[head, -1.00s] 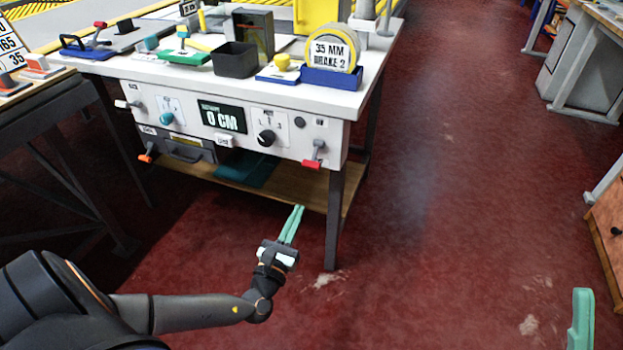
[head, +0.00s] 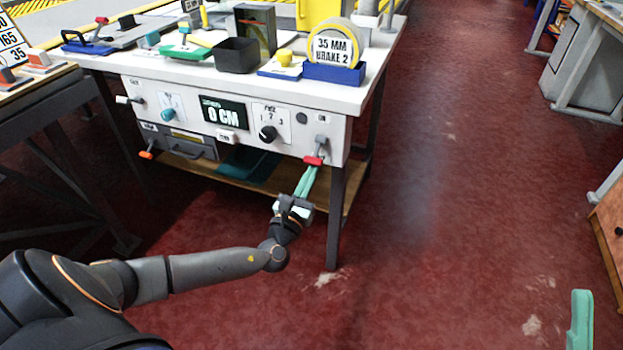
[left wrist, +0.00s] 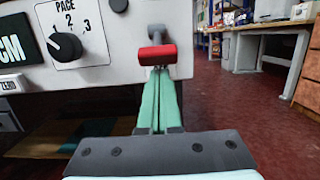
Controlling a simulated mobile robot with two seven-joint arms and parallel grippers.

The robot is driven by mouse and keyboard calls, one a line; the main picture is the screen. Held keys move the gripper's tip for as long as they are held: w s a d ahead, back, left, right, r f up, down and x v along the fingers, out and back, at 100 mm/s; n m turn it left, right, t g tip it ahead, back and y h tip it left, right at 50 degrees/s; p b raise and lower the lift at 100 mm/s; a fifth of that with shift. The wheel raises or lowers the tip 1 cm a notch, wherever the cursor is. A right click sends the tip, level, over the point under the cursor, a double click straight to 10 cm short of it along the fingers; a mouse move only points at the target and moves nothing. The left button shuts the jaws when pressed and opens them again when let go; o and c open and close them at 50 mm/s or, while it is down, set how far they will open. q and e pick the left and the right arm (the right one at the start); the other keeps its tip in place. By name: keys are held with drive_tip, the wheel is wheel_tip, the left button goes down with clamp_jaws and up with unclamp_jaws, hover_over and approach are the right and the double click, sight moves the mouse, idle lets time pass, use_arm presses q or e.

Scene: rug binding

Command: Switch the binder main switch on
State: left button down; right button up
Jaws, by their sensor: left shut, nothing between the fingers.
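A lever with a red grip (head: 314,160) sits at the right end of the white control panel (head: 285,146). Its grey stem hangs down from its pivot. In the left wrist view the red grip (left wrist: 157,54) is right at the tips of my left gripper's fingers. My left gripper (head: 313,168) is shut and empty, pointing up at the grip from just below; I cannot tell whether it touches. No readable label shows which control is the main switch. One green finger of my right gripper (head: 581,320) shows at the lower right edge; its opening cannot be judged.
The panel also carries a black pace knob (head: 268,133), a display reading 0 CM (head: 222,114), a teal knob (head: 168,115) and an orange-tipped lever (head: 147,154). A wooden shelf (head: 325,200) lies below. The red floor to the right is clear.

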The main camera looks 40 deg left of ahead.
use_arm(q)
drive_tip(key=shift+s+r, duration=0.1)
drive_tip(key=shift+r, duration=0.05)
use_arm(e)
drive_tip(key=shift+d+r, duration=0.1)
drive_tip(key=shift+r, duration=0.05)
drive_tip(key=shift+r, duration=0.1)
use_arm(q)
drive_tip(key=shift+s+r+g+p, duration=0.15)
drive_tip(key=shift+g+p, duration=0.15)
drive_tip(key=shift+p, duration=0.55)
use_arm(e)
drive_tip(key=shift+d+r, duration=0.1)
drive_tip(key=shift+r, duration=0.65)
